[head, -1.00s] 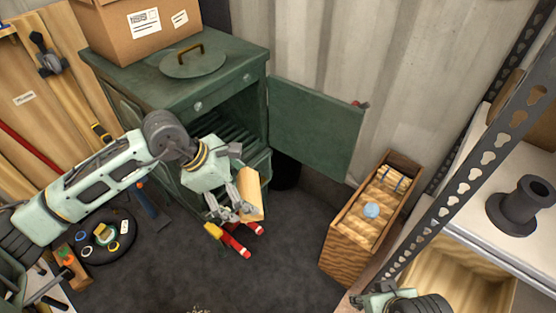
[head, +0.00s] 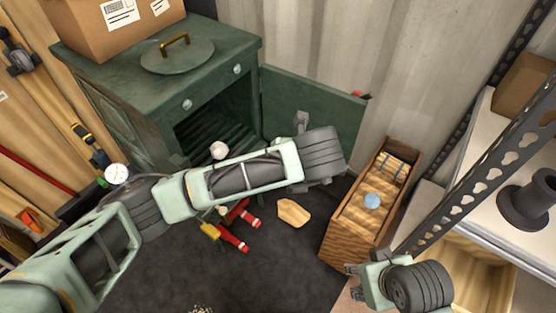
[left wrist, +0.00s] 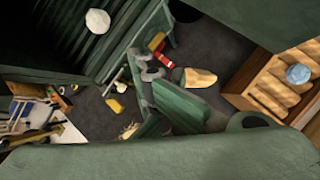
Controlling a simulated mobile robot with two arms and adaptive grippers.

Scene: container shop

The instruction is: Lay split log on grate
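The split log (head: 293,212) lies on the dark floor in front of the green stove (head: 120,100), clear of both grippers. It also shows on the floor in the left wrist view (left wrist: 200,78). The dark slatted grate (head: 222,138) shows inside the stove's open front, with no log seen on it. My left arm stretches across the stove front, and its gripper is mostly hidden behind its own links near the open door. Its finger opening cannot be made out. My right gripper (head: 352,276) is at the lower right, away from the log; its finger gap is unclear.
The open stove door (head: 312,108) stands to the right of the opening. A wooden crate of logs (head: 340,243) stands right of the loose log. Red-handled tools (head: 232,240) lie on the floor left of it. A metal shelf (head: 460,145) borders the right side.

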